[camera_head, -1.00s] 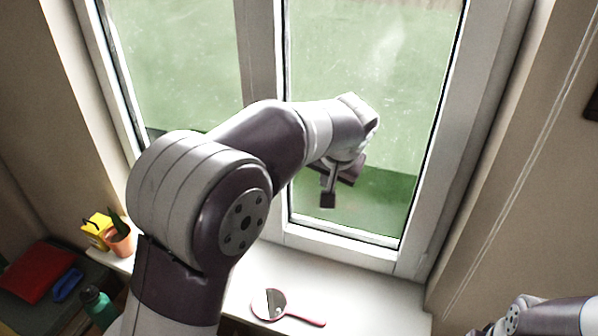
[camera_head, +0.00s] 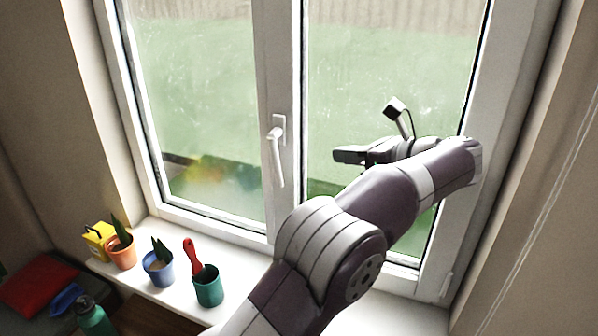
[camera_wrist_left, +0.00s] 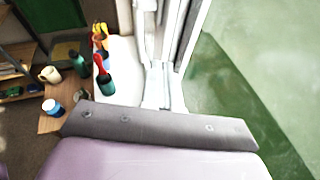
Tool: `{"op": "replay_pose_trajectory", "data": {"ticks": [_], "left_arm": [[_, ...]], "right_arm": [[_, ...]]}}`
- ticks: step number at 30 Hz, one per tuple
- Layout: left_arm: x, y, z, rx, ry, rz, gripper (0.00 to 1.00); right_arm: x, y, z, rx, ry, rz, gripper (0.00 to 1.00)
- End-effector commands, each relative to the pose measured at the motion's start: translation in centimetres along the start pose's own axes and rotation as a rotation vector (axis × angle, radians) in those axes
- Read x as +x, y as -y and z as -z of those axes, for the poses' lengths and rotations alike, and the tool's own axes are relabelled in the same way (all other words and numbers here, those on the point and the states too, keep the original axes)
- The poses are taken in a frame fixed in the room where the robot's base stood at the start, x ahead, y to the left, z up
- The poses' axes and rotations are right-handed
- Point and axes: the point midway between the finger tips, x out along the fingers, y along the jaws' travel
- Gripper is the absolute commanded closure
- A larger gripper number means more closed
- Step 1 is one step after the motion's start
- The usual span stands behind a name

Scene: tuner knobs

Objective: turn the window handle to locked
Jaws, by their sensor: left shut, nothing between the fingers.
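The white window handle (camera_head: 277,150) is on the middle upright of the window in the head view. Its lever hangs down from its base plate, tilted slightly to the lower right. My left gripper (camera_head: 340,156) is right of the handle, in front of the right pane, with its fingers pointing left. It is shut and empty, and a gap shows between it and the lever in the picture. In the left wrist view, the grey gripper body (camera_wrist_left: 155,128) fills the lower part, and I cannot make out the handle there. My right gripper is not in view.
On the white sill stand a yellow can (camera_head: 99,240), an orange pot (camera_head: 121,252), a blue pot (camera_head: 158,268) and a green pot (camera_head: 209,287) with a red-handled tool. A teal bottle (camera_head: 93,315) is lower left.

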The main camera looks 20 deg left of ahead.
Motion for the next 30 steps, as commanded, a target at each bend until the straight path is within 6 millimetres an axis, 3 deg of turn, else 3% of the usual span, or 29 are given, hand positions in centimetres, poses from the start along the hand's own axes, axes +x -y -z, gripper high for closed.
{"op": "replay_pose_trajectory", "data": {"ticks": [3, 7, 21, 30], "left_arm": [[-1.2, -1.3, 2.2, -0.103, -0.093, -0.093, 1.00], [-0.8, -1.8, 2.6, -0.124, -0.115, -0.120, 1.00], [8.7, -2.9, 3.4, -0.120, -0.113, -0.119, 1.00], [12.0, -3.3, 2.9, -0.121, -0.112, -0.116, 1.00]], "right_arm": [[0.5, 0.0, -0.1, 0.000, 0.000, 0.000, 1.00], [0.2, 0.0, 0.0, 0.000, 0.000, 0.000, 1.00], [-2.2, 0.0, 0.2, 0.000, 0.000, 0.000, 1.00], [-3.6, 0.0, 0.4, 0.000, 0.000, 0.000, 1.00]]}}
